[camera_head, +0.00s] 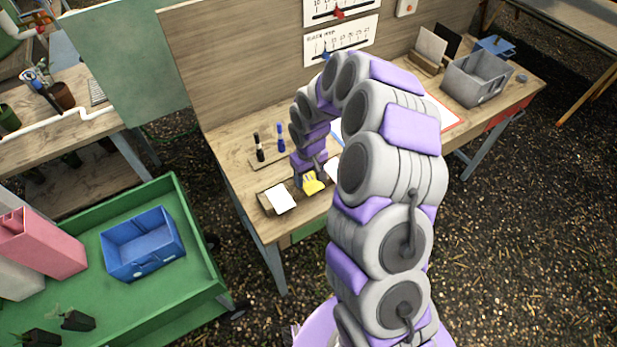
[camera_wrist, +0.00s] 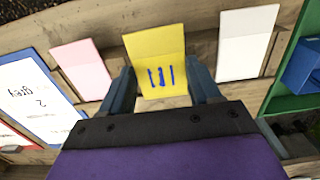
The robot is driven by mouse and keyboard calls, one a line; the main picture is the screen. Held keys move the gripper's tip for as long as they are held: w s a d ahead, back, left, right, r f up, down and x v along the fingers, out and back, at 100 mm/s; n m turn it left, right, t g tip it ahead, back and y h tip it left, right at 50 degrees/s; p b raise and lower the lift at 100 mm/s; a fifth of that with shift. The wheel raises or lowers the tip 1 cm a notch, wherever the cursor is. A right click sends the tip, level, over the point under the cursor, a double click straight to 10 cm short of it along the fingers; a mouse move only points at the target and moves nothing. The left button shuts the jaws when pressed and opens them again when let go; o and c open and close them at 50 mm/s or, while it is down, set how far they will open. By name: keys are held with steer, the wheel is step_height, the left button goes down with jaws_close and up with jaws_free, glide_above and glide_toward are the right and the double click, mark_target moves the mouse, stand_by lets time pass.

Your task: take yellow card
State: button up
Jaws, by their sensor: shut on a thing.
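The yellow card (camera_wrist: 156,52) is in the middle of the wrist view, with blue strokes on its lower part. My gripper (camera_wrist: 163,88) has one finger on each side of this card and is shut on it. In the head view the yellow card (camera_head: 313,184) shows at the end of my arm, at the front of the wooden workbench (camera_head: 237,172). I cannot tell whether the card is clear of its wooden holder (camera_wrist: 268,62).
A white card (camera_wrist: 245,45) stands to the right of the yellow one and a pink card (camera_wrist: 81,70) to the left. Dark and blue markers (camera_head: 281,138) stand behind. A grey bin (camera_head: 477,78) is at the bench's far right. A green cart (camera_head: 200,245) holds a blue crate (camera_head: 142,243).

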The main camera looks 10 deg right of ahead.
step_height(320, 180, up, 2)
steer(key=shift+r, duration=0.25)
steer(key=s+r+p, duration=0.2)
steer(key=s, duration=1.4)
steer(key=shift+a+r, duration=0.25)
steer(key=shift+r, duration=0.1)
